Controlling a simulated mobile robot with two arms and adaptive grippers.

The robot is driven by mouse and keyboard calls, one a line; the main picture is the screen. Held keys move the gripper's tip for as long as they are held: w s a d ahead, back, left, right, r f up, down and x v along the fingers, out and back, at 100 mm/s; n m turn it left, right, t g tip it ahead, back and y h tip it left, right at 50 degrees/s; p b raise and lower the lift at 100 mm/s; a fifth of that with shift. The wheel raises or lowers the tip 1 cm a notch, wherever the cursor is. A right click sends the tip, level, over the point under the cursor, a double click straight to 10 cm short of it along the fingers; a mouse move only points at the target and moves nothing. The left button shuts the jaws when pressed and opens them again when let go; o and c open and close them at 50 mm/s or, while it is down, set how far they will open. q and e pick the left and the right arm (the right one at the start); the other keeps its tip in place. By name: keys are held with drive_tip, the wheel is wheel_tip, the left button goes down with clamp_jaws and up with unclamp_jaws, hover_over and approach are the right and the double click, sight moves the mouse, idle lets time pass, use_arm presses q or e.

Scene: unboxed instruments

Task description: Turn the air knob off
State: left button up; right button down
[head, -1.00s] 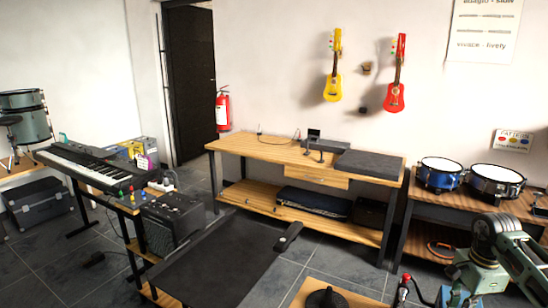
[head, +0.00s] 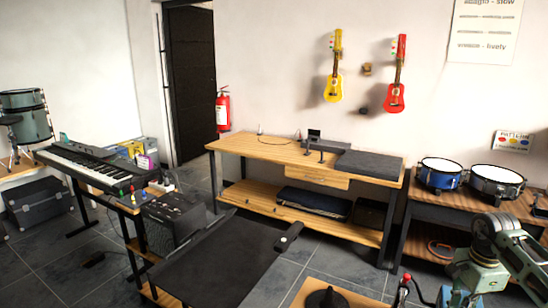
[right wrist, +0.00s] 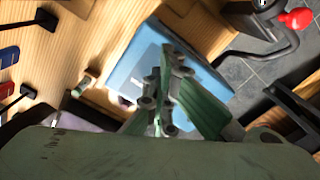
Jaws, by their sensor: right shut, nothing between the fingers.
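I cannot make out an air knob for certain in either view. A red ball-shaped knob (right wrist: 297,18) on a dark curved lever shows at the top right of the right wrist view; I cannot tell what it controls. My right gripper (right wrist: 165,92) is shut and empty, with its green fingers seen over a blue flat-faced box (right wrist: 150,65), and the red knob is off to its right. I cannot tell whether the fingers touch the box. In the head view my right arm is at the lower right edge, its fingers out of the picture. My left gripper is not in view.
A wooden workbench (head: 255,147) stands against the wall, with a keyboard (head: 90,168) and an amplifier (head: 172,215) to the left. Blue (head: 440,172) and silver (head: 495,182) drums stand on a right-hand table. A dark panel (head: 205,260) fills the lower middle. Floor shows between.

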drive_tip(key=shift+w+d+f, duration=0.15)
drive_tip(key=shift+w+f, duration=0.05)
drive_tip(key=shift+f, duration=0.2)
drive_tip(key=shift+w+d, duration=0.1)
drive_tip(key=shift+d, duration=0.05)
idle(0.4)
drive_tip(key=shift+w+a, duration=0.15)
drive_tip(key=shift+a, duration=0.15)
wheel_tip(320, 180, up, 6)
drive_tip(key=p, duration=0.4)
drive_tip(key=shift+w+a+r+p, duration=0.1)
drive_tip(key=shift+a+r+p, duration=0.1)
drive_tip(key=shift+p, duration=0.2)
